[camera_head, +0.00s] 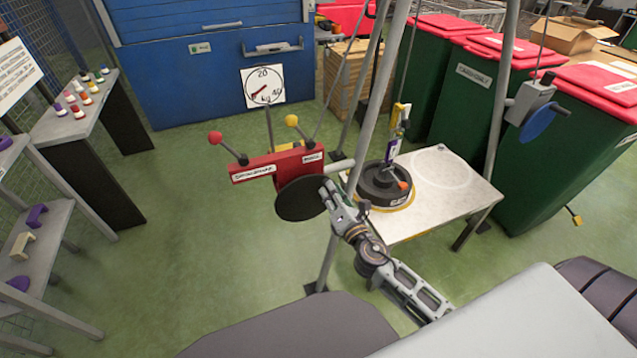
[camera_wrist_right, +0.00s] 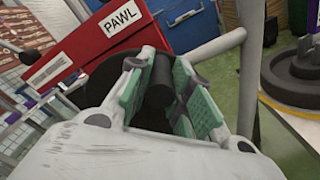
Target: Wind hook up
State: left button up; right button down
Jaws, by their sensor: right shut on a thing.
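A red winch box (camera_head: 275,164) with a black crank disc (camera_head: 298,199) stands on the frame left of centre; one label reads PAWL. A red-knobbed lever (camera_head: 216,138) and a yellow-knobbed lever (camera_head: 291,120) rise from it. My right gripper (camera_head: 329,189) is at the disc's right edge. In the right wrist view its green-padded fingers are shut on a black crank handle (camera_wrist_right: 160,80). A yellow and purple hook block (camera_head: 396,135) hangs above a black weight (camera_head: 380,186) on a white table; whether they are joined is unclear. My left gripper is out of view.
A round dial (camera_head: 264,87) marked 20 and 40 is behind the winch. Slanted grey frame poles (camera_head: 372,90) stand beside my right gripper. A blue handwheel (camera_head: 538,122) is at the right. Green bins with red lids (camera_head: 495,82) stand behind the white table (camera_head: 450,178).

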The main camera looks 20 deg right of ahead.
jog(key=shift+d+f, duration=0.1)
jog(key=shift+f, duration=0.2)
